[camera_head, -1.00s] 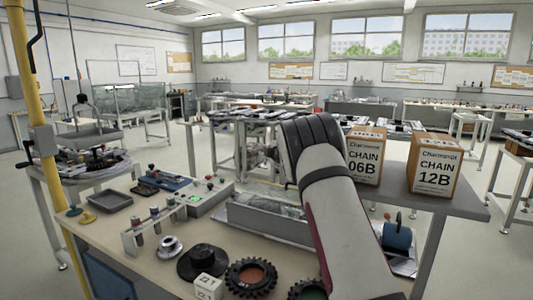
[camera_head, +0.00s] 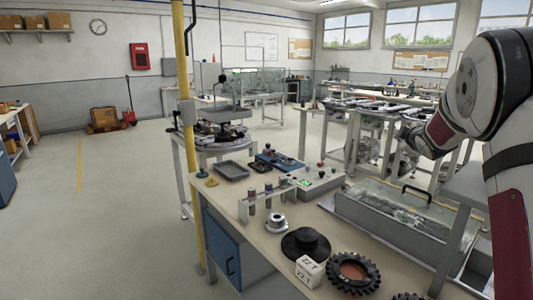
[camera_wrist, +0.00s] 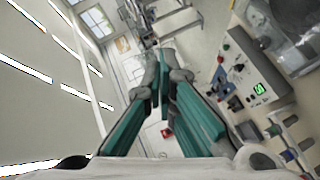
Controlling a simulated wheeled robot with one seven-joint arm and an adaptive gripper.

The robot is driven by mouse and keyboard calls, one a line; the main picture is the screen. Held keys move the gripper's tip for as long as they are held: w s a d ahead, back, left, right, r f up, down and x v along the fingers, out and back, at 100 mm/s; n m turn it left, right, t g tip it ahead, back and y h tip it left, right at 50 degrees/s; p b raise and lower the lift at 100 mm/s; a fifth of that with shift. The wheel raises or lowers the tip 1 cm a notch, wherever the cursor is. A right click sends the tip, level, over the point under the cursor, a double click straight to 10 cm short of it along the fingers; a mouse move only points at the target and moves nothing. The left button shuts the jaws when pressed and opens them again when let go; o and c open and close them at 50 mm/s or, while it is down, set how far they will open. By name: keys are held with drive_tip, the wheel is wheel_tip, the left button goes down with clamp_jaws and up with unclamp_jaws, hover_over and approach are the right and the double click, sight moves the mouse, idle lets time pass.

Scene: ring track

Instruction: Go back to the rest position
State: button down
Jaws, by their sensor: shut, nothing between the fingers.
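My gripper (camera_wrist: 158,95) shows in the wrist view with its two teal-padded fingers brought together at the tips and nothing between them. It points out over the room, clear of the workbench. In the head view my arm rises along the right side and bends at the top right; the fingers cannot be made out there.
The workbench (camera_head: 285,262) holds a black gear (camera_head: 353,272), a black hat-shaped part (camera_head: 305,244), a white block (camera_head: 308,270), a tube rack (camera_head: 266,200), a control box (camera_head: 318,186) and a long metal tray (camera_head: 395,222). A yellow post (camera_head: 187,130) stands at its left corner. The floor (camera_head: 100,215) at left is open.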

drive_tip(key=s+a+r+m+g, duration=0.15)
drive_tip(key=s+a, duration=0.25)
drive_tip(key=s, duration=0.4)
drive_tip(key=s+a+r+m+g, duration=0.1)
drive_tip(key=s+a+m+g, duration=0.2)
drive_tip(key=s, duration=0.5)
drive_tip(key=s+a+r+m, duration=0.2)
drive_tip(key=s+a+m, duration=0.1)
drive_tip(key=s+a, duration=0.3)
drive_tip(key=s+a+f+m+g+y, duration=0.1)
drive_tip(key=s+a+f+g, duration=0.1)
drive_tip(key=s, duration=0.8)
drive_tip(key=s+a+f+m+g+y+p, duration=0.1)
drive_tip(key=s+a+f, duration=0.2)
drive_tip(key=s+a, duration=0.3)
drive_tip(key=s+a+f+m+g+y+p, duration=0.1)
drive_tip(key=s+a+f+g, duration=0.1)
drive_tip(key=s, duration=1.4)
drive_tip(key=shift+s+a+f+g+y, duration=0.2)
drive_tip(key=shift+a+f+g+y, duration=0.2)
drive_tip(key=shift+a+f, duration=0.65)
drive_tip(key=shift+a+r, duration=0.2)
drive_tip(key=shift+r, duration=0.05)
